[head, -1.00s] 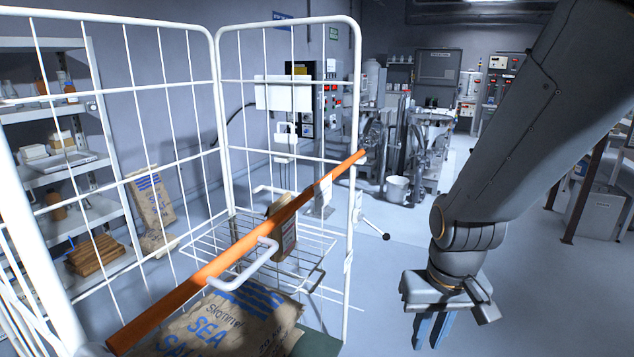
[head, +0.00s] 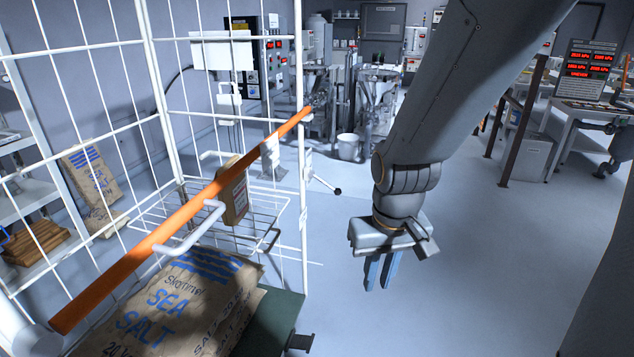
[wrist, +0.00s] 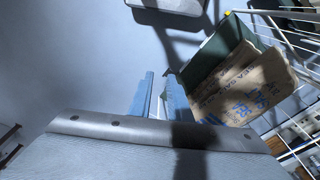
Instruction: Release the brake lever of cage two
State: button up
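A white wire roll cage (head: 303,215) stands on the left in the head view, with an orange bar (head: 190,210) across its front. I see no number that marks it as cage two. A thin lever with a black knob (head: 337,191) sticks out from its right post. A dark bracket (head: 300,342) juts from the green base (head: 270,330) at the lower right; I cannot tell which of these is the brake lever. My gripper (head: 380,271) hangs to the right of the cage, fingers down, empty, with a gap between the fingertips. The fingers also show in the wrist view (wrist: 158,98).
A sea salt sack (head: 180,305) lies on the cage base, with a smaller brown pack (head: 234,200) in a wire basket behind. Another sack (head: 92,190) leans by the shelves. A white bucket (head: 348,146) stands behind. The floor right of my gripper is clear.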

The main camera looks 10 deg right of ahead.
aim_at(338, 192)
jog(key=k, duration=1.25)
jog(key=z, duration=0.9)
jog(key=i, duration=1.2)
jog(key=u, duration=0.55)
jog(key=i, duration=0.55)
jog(key=u, duration=0.65)
